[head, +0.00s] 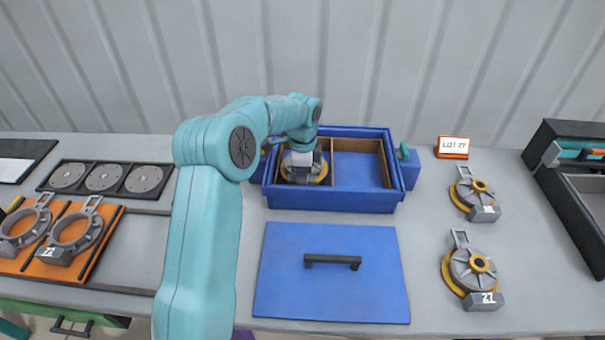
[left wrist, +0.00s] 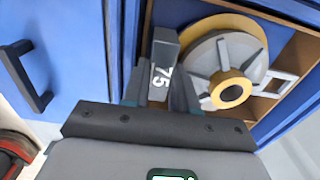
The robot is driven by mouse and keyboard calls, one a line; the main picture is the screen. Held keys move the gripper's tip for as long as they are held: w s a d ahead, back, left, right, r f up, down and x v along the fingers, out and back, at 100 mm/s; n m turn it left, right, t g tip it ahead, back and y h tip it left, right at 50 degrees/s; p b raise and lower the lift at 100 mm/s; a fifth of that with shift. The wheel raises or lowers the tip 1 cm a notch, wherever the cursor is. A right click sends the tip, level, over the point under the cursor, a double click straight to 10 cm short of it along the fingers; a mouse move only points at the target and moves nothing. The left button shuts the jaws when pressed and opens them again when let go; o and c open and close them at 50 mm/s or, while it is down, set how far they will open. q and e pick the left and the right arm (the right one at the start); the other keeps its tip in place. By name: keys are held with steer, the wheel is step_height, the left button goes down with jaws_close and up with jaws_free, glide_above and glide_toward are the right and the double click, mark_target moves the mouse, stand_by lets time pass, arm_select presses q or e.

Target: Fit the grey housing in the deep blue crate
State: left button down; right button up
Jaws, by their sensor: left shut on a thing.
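The deep blue crate (head: 335,201) stands open at the back of the bench, with a wooden divider between two compartments. A grey housing (head: 320,172) with a yellow ring is in the left compartment, partly hidden by my gripper. My left gripper (head: 304,160) reaches down into that compartment. In the left wrist view my left gripper (left wrist: 160,92) is shut on the dark end block of the housing (left wrist: 236,58), which bears a label like 75. The housing looks flat there; whether it rests on the floor cannot be told. The right compartment is empty. My right gripper is out of view.
A blue lid (head: 330,285) with a black handle lies in front of the crate. Two similar housings (head: 473,272) lie at right, by a LOT 27 sign (head: 453,147). An orange board (head: 65,245) with ring parts is at left; a dark bin (head: 575,190) is at far right.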

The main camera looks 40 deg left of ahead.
arm_select(q)
steer(key=shift+f, duration=0.25)
steer(key=c, duration=0.8)
jaws_free()
steer(key=shift+f, duration=0.15)
steer(key=shift+s+d+f, duration=0.1)
